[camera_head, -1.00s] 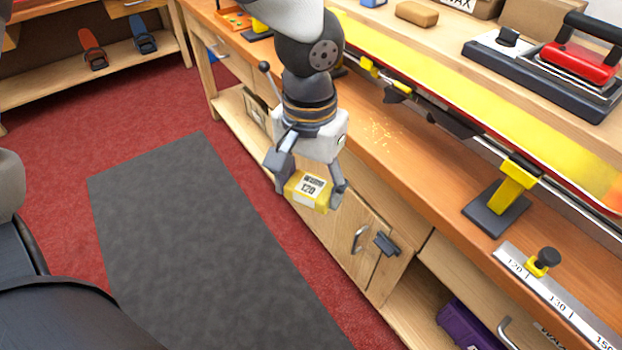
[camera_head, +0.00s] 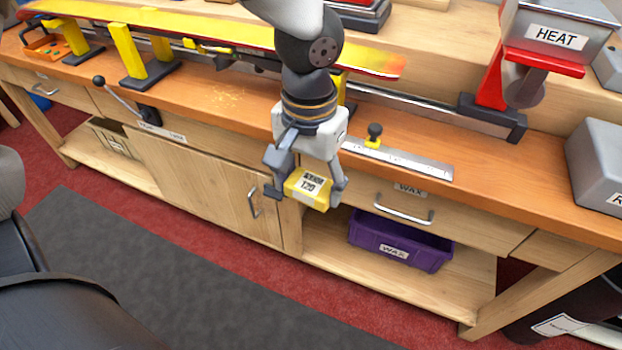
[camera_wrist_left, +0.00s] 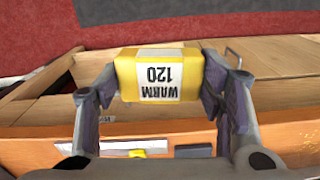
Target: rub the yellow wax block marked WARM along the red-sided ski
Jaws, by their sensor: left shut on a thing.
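The yellow wax block (camera_head: 309,188) has a white label reading WARM 120. My left gripper (camera_head: 306,190) is shut on it and holds it in the air in front of the bench's drawer fronts. In the left wrist view the block (camera_wrist_left: 160,75) sits between both fingers (camera_wrist_left: 163,85), label toward the camera. The ski (camera_head: 200,28), yellow on top with a red side edge, lies along the bench at upper left on yellow supports (camera_head: 128,52). The block is apart from the ski, lower and nearer. My right gripper is not in view.
A steel ruler (camera_head: 400,161) with a yellow-and-black stop lies on the bench. A HEAT machine (camera_head: 560,38) and a grey box (camera_head: 598,165) stand at the right. A purple WAX bin (camera_head: 400,240) is on the lower shelf.

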